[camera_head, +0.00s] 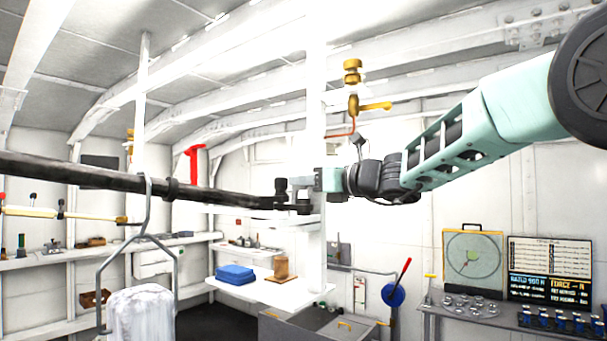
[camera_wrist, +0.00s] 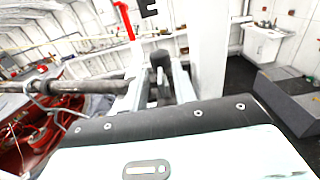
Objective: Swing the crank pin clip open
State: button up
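A long dark bar (camera_head: 90,177) runs in from the left and ends in a dark fitting with a short upright black knob (camera_head: 281,187). I take this fitting for the crank pin and its clip, but cannot tell the clip apart. In the wrist view the black knob (camera_wrist: 159,62) stands just beyond the space between my two pale fingers. My gripper (camera_head: 304,189) is at the bar's end, right beside the knob. In the wrist view my gripper (camera_wrist: 158,94) has its fingers apart, with no visible grip on the knob. The dark bar (camera_wrist: 80,87) reaches the left finger's area.
A white post (camera_head: 317,90) stands close behind my gripper. A red T-shaped piece (camera_head: 195,163) rises behind the bar. A hanging frame (camera_head: 146,215) crosses the bar at left. A blue box (camera_head: 235,274) lies on a white counter. Brass valve parts (camera_head: 353,80) are above my arm.

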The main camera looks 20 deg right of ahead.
jog(key=shift+w+a, duration=0.2)
jog(key=shift+w, duration=0.1)
grip_shut()
jog(key=shift+w+d+n+g+y, duration=0.2)
jog(key=shift+d+n+g+y, duration=0.05)
jog(key=shift+n+g+y, duration=1.25)
jog(key=shift+g+y, duration=0.1)
jog(key=shift+y, duration=0.1)
